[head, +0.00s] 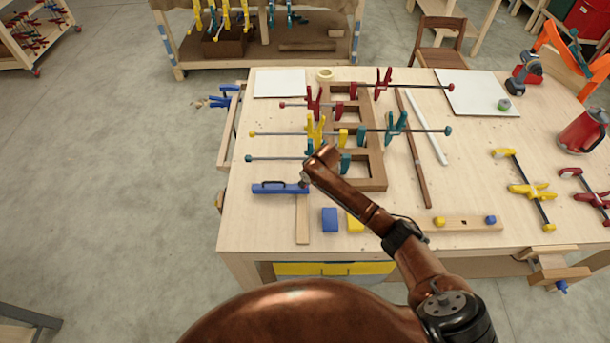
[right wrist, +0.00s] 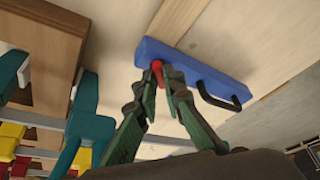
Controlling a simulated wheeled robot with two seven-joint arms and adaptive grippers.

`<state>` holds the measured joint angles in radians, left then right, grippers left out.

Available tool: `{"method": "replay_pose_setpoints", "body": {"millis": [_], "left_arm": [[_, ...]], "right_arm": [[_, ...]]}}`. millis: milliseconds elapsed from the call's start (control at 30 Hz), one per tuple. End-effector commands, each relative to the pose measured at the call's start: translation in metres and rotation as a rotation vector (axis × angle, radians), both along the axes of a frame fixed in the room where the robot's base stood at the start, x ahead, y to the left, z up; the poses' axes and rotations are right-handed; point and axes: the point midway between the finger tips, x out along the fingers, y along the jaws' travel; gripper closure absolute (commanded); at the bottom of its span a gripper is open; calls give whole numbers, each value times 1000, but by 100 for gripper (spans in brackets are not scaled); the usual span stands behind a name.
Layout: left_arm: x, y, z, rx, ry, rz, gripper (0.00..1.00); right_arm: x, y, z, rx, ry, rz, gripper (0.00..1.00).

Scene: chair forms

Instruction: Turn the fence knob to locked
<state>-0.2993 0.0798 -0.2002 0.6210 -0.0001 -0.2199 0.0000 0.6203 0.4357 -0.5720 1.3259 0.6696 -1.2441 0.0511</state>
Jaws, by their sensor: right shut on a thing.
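The blue fence (head: 275,188) lies near the left side of the workbench, across one end of a wooden strip (head: 303,222). It has a black handle, and it also shows in the right wrist view (right wrist: 190,62). The red knob (right wrist: 157,70) sits at one end of the fence in the right wrist view. My right gripper (right wrist: 160,80) is shut on this knob, with a green finger on either side. In the head view my right gripper (head: 307,178) is at the right end of the fence and hides the knob. My left gripper is not in view.
A wooden frame (head: 374,168) with several bar clamps lies just behind my right gripper. A blue block (head: 329,219) and a yellow block (head: 354,224) sit in front. A board with a yellow and a blue knob (head: 463,223) lies to the right.

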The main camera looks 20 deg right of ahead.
Motion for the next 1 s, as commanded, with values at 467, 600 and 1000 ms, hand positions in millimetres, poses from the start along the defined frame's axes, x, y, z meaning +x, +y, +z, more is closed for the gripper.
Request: {"method": "replay_pose_setpoints", "body": {"millis": [467,600,1000], "left_arm": [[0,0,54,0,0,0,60],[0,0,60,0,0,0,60],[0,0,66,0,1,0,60]], "right_arm": [[-2,7,3,2,2,-445,100],[-1,7,1,1,2,-560,100],[-1,7,0,-1,1,-768,100]]}}
